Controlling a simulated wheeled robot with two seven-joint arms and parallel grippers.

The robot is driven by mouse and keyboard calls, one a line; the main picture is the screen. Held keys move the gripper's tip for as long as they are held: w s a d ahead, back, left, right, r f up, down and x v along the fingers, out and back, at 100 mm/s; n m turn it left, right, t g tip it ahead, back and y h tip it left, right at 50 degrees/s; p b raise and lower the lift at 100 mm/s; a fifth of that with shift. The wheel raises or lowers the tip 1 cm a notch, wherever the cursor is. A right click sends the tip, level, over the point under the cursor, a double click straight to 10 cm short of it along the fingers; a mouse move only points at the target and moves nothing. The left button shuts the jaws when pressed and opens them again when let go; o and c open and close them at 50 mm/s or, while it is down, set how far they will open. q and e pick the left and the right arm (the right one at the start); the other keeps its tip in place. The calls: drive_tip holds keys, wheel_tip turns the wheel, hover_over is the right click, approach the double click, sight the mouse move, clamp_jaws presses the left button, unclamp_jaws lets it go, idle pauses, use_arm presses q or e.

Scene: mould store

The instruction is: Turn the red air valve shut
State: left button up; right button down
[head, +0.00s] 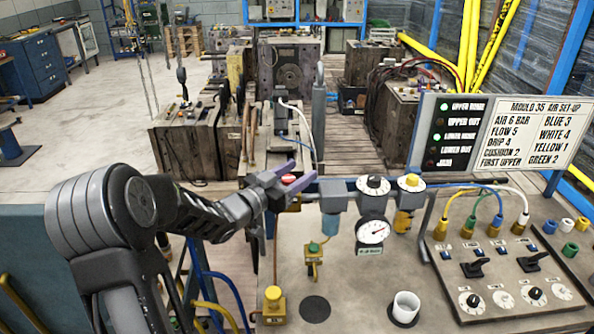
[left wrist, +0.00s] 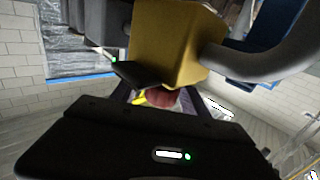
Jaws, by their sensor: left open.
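The red air valve's knob (head: 289,178) shows as a small red top at the left end of the air line along the panel's back edge. My left gripper (head: 302,170) is open, its two purple fingers on either side of the red knob. In the left wrist view the red knob (left wrist: 163,98) shows between the fingers, partly hidden by a dark gripper part. A yellow block (left wrist: 175,45) sits close above it in that picture. I cannot tell whether the fingers touch the knob. My right gripper is not in view.
Right of the valve stand a blue-grey filter bowl (head: 332,200), a pressure gauge (head: 372,231) and a yellow-topped unit (head: 410,183). A white cup (head: 405,307) and a yellow fitting (head: 274,304) stand on the bench. A sign board (head: 533,132) rises at the back right.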

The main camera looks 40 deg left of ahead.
use_arm(q)
drive_tip(key=shift+c, duration=0.3)
clamp_jaws()
idle(0.3)
